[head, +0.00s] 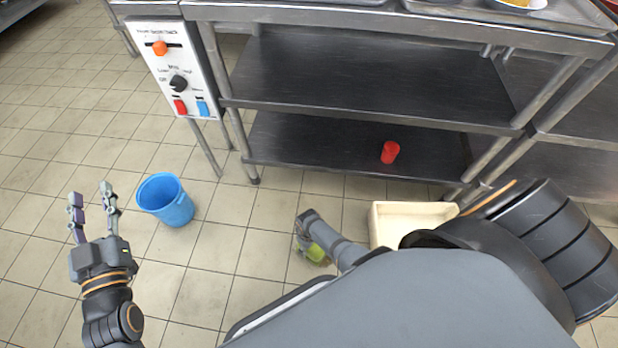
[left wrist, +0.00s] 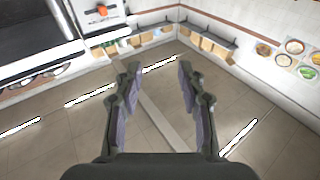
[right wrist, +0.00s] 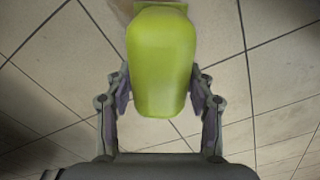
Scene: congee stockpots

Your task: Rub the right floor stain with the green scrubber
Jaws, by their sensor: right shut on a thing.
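The green scrubber (head: 315,253) is low over the floor tiles in the head view, partly covered by my right arm. In the right wrist view, the scrubber (right wrist: 162,60) fills the space between the fingers of my right gripper (right wrist: 162,100), which is shut on it. A faint brownish patch (right wrist: 122,9) shows at the top edge of that view, beside the scrubber; it may be the floor stain, mostly hidden. I cannot tell whether the scrubber touches the floor. My left gripper (head: 92,203) is open and empty, left of the blue bucket; its parted fingers also show in the left wrist view (left wrist: 158,80).
A blue bucket (head: 166,200) stands on the tiles. A cream bin (head: 408,222) is right of my right gripper. A steel shelf unit (head: 365,92) with a red cup (head: 390,152) and a control panel (head: 178,70) stands behind. Tiles at the left are clear.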

